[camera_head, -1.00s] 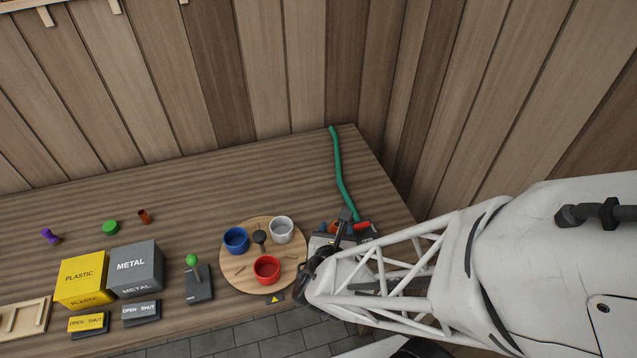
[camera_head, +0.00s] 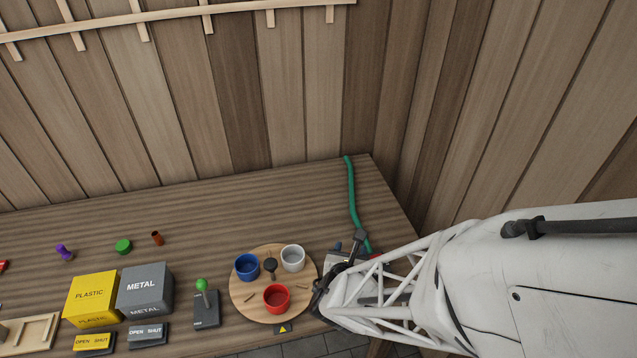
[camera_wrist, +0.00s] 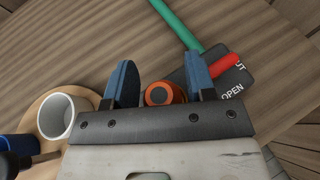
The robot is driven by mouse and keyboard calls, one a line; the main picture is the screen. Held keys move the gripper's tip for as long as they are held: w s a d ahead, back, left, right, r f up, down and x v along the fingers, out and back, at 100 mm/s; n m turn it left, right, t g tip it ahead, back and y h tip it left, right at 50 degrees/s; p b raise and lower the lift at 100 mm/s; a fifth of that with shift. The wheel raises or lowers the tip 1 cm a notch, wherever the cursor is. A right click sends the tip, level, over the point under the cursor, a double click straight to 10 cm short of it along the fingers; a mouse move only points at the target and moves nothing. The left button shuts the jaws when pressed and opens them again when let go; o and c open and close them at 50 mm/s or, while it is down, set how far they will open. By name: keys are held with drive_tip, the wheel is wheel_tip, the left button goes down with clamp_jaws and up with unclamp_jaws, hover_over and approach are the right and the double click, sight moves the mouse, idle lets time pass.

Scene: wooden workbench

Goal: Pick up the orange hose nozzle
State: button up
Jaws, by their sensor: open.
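The orange hose nozzle (camera_wrist: 163,94) shows end-on in the wrist view as a round orange ring with a dark centre. My gripper (camera_wrist: 161,75) is open, with one blue finger on each side of the nozzle. A gap shows on the left; the right finger is very close, and I cannot tell whether it touches. In the head view my gripper (camera_head: 346,252) is at the bench's right end, and the arm hides the nozzle there.
A green hose (camera_wrist: 178,22) runs to a dark plate marked OPEN (camera_wrist: 235,85) with a red lever (camera_wrist: 225,65). Left of my gripper, a round wooden board (camera_head: 240,293) holds blue, white and red cups. Yellow and grey boxes stand further left. The bench's back middle is clear.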

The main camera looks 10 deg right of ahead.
idle(0.5)
drive_tip(key=c, duration=0.7)
drive_tip(key=shift+r, duration=0.15)
wheel_tip(320, 180, up, 10)
idle(0.4)
idle(0.5)
